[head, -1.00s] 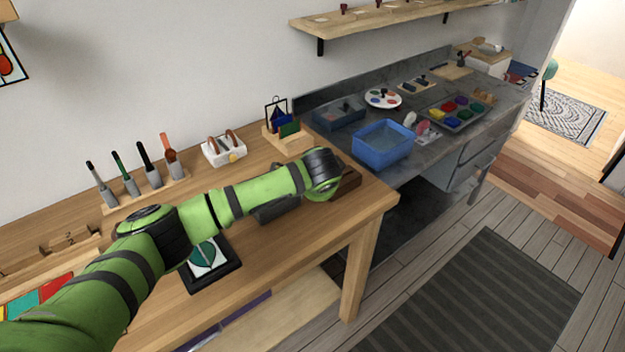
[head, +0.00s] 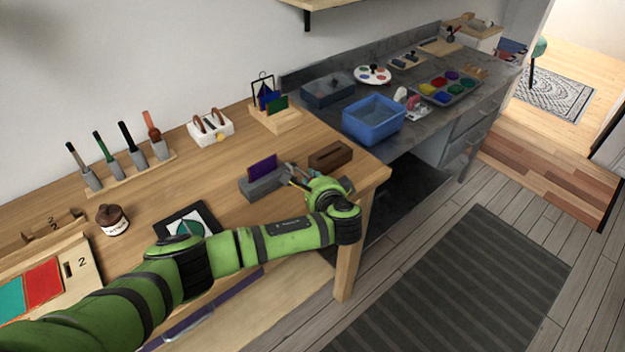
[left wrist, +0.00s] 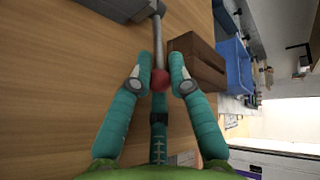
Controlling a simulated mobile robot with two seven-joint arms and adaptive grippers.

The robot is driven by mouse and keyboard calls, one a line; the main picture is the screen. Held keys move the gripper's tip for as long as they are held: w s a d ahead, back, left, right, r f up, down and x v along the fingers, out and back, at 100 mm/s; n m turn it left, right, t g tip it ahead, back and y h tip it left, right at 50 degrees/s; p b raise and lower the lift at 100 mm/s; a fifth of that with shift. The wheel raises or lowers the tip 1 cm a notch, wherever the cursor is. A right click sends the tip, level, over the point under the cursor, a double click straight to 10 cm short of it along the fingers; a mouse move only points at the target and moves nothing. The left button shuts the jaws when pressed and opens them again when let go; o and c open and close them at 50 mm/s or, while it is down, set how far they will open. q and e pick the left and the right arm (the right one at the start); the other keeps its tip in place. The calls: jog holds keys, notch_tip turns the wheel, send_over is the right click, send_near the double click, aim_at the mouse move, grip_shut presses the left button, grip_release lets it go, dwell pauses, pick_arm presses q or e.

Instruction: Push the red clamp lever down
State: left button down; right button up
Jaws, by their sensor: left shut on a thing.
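The clamp (head: 263,186) is a grey block on the wooden bench with a purple plate (head: 262,168) standing upright in it. In the left wrist view the clamp (left wrist: 106,8) is at the top edge. A metal lever rod runs from it and ends in a red ball knob (left wrist: 160,80). My left gripper (head: 298,178) is just right of the clamp. In the left wrist view its teal fingers (left wrist: 160,70) are on both sides of the knob, shut on the lever. The lever is small and partly hidden by the gripper in the head view. My right gripper is out of view.
A dark brown wooden block (head: 330,155) stands close beyond my left gripper. It also shows in the left wrist view (left wrist: 198,62). A blue tub (head: 374,122) sits on the grey counter. A framed leaf picture (head: 188,222) lies near my forearm. The bench's right edge is close.

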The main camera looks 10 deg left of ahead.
pick_arm(q)
jog(key=shift+d, duration=0.1)
jog(key=c, duration=1.1)
grip_release()
jog(key=shift+c, duration=0.2)
jog(key=shift+v, duration=4.05)
jog(key=shift+r, duration=0.1)
